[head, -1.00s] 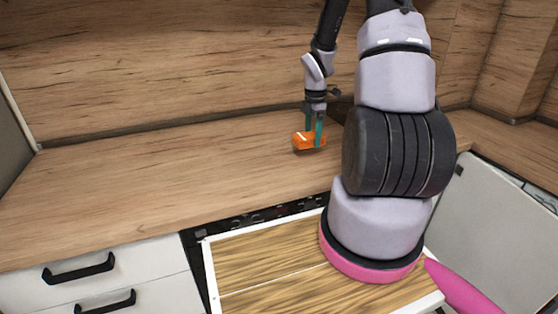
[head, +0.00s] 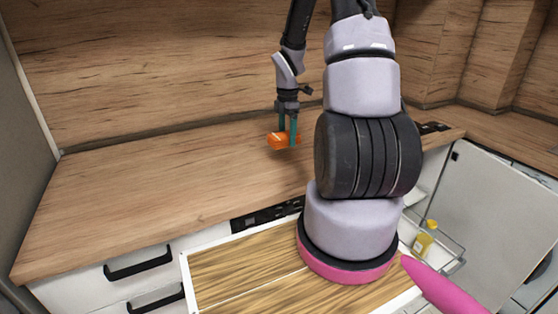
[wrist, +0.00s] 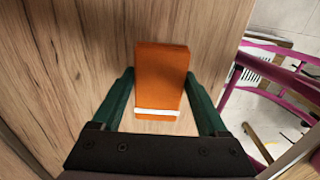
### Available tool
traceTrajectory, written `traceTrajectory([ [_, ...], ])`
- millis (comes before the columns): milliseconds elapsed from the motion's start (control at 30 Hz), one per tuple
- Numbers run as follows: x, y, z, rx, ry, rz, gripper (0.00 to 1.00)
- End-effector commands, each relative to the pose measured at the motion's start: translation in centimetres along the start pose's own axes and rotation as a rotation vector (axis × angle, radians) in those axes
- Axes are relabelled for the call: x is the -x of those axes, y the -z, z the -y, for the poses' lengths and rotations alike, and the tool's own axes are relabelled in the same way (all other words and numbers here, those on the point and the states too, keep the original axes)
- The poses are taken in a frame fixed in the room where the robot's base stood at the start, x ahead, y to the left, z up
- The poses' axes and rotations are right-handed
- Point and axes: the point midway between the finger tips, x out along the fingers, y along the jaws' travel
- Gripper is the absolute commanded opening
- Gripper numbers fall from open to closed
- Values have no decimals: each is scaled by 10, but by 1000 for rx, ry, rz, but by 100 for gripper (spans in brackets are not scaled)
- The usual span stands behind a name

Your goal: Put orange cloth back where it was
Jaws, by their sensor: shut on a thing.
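The orange cloth (head: 275,140) is a small folded block with a white stripe. My gripper (head: 288,143) is shut on it, with one green finger on each side, over the wooden countertop (head: 140,175). In the wrist view the cloth (wrist: 160,80) sits between the two fingers (wrist: 160,108), its white stripe nearest the palm. I cannot tell whether the cloth touches the countertop or hangs just above it.
The countertop left of the cloth is clear. Below it is a drawer front with a black handle (head: 139,263). At the right, a white door (head: 500,215) stands open beside a wire rack with a yellow bottle (head: 424,238). The wooden splashback (head: 170,70) rises behind.

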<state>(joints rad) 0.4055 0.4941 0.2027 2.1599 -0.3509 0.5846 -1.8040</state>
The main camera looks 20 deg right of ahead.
Motion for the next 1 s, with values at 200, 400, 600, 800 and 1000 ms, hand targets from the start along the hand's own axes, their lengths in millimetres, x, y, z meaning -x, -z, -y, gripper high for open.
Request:
traceTrajectory([
  [200, -34, 1, 0, 1, 2, -1, 32],
  [400, -51, 1, 0, 0, 3, -1, 32],
  [600, -75, 1, 0, 1, 1, 0, 32],
  [800, -75, 0, 0, 0, 0, 0, 32],
  [1000, -78, 0, 0, 0, 0, 0, 99],
])
